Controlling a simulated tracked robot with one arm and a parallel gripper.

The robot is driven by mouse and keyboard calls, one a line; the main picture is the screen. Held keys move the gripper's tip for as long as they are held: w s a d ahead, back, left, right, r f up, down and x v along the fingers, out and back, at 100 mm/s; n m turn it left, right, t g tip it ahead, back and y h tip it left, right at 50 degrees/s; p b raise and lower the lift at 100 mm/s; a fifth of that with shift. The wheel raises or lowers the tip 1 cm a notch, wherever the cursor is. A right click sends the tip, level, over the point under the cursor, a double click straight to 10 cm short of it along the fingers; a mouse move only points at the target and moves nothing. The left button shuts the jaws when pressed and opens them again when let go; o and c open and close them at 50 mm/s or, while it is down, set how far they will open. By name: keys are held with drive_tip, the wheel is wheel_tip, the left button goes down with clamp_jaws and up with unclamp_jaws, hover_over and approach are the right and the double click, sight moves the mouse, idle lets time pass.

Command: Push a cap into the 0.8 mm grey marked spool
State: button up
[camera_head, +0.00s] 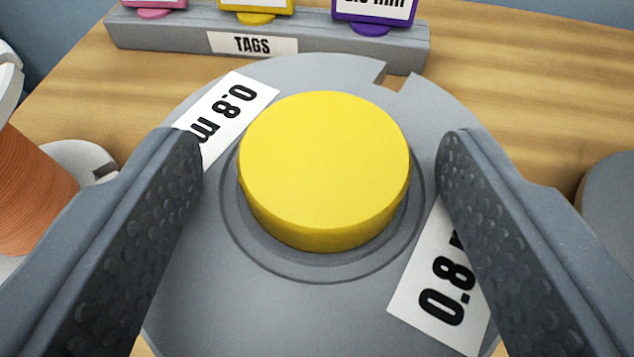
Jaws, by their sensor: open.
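The grey spool (300,318) fills the middle of the view, seen from above, with two white labels reading "0.8 m" (226,112) and "0.8" (440,290). A round yellow cap (323,165) sits at the spool's centre and stands proud of its top face. How deep the cap reaches into the hole is hidden. My gripper (320,170) is open, with one dark textured finger on each side of the cap. Both fingers are apart from the cap, with grey spool face showing between.
A grey rack (165,36) marked "TAGS" stands at the back with pink (160,12), yellow (255,14) and purple (372,26) tags. A spool with copper-coloured winding (32,190) is at left. A grey round thing (608,195) is at the right edge. Wooden table (520,80) is bare at back right.

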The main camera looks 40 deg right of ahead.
drive_tip(key=shift+s+f, duration=0.15)
drive_tip(key=shift+f, duration=0.1)
drive_tip(key=p+v, duration=0.2)
drive_tip(key=v, duration=1.1)
drive_tip(key=shift+a+r+p, duration=0.25)
drive_tip(key=shift+r+p, duration=0.05)
drive_tip(key=shift+p, duration=0.1)
drive_tip(key=w+a+r+n+t+y, duration=0.1)
drive_tip(key=w+a+r+t+y, duration=0.15)
drive_tip(key=a+r, duration=0.4)
drive_tip(key=w+a+r+n+t+y, duration=0.1)
drive_tip(key=w+a+r+n+y, duration=0.1)
drive_tip(key=w+a+r+y, duration=0.45)
drive_tip(key=s+a+r+n+y, duration=0.1)
drive_tip(key=s+r+n, duration=0.15)
drive_tip(key=r, duration=0.65)
drive_tip(key=s+a+r+n, duration=0.15)
drive_tip(key=s+r, duration=0.25)
drive_tip(key=r, duration=0.4)
drive_tip(key=s+d+r, duration=0.3)
drive_tip(key=s+r, duration=0.3)
drive_tip(key=r, duration=0.2)
drive_tip(key=s+d+r+n+t, duration=0.1)
drive_tip(key=s+d+r, duration=0.1)
drive_tip(key=s+r, duration=0.5)
wheel_tip(320, 180, up, 3)
drive_tip(key=shift+s+d+f+h, duration=0.2)
drive_tip(key=shift+d+h, duration=0.1)
drive_tip(key=shift+d, duration=0.1)
